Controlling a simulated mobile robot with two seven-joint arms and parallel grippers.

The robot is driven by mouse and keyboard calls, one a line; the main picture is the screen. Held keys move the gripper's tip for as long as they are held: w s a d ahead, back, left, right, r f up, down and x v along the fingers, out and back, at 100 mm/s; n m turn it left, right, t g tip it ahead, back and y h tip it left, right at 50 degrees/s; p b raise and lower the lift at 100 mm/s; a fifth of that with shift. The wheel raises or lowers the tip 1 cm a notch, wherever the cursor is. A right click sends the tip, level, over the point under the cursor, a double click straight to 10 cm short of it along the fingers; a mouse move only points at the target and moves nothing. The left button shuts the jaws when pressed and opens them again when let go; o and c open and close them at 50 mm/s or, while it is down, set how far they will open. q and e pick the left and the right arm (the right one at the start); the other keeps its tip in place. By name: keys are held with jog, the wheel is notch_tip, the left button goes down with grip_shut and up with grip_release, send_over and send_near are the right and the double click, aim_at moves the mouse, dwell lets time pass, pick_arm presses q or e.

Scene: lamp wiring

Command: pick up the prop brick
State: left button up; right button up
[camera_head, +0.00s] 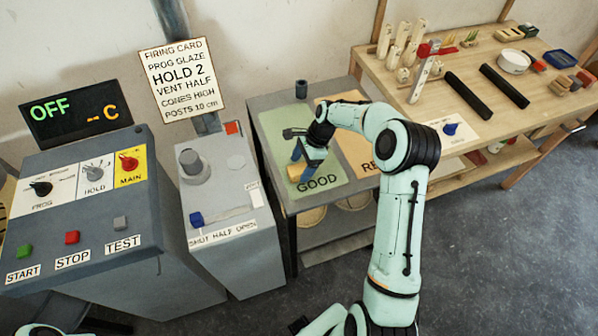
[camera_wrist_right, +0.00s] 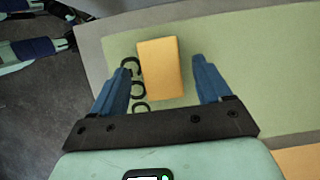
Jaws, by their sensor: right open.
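The prop brick is a plain yellow-orange block (camera_head: 294,172) on the green GOOD mat (camera_head: 279,126), near the mat's front edge. My left gripper cannot be made out.
The orange mat (camera_head: 356,143) lies to the right on the same grey table. A dark cup (camera_head: 301,89) stands at its back edge. The grey kiln box (camera_head: 232,205) and control console (camera_head: 80,195) stand left. A wooden bench (camera_head: 458,60) with posts and black bars is at right.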

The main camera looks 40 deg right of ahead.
jog(key=shift+x, duration=1.2)
jog(key=shift+d, duration=0.1)
jog(key=c, duration=1.1)
jog(key=shift+w+r, duration=0.1)
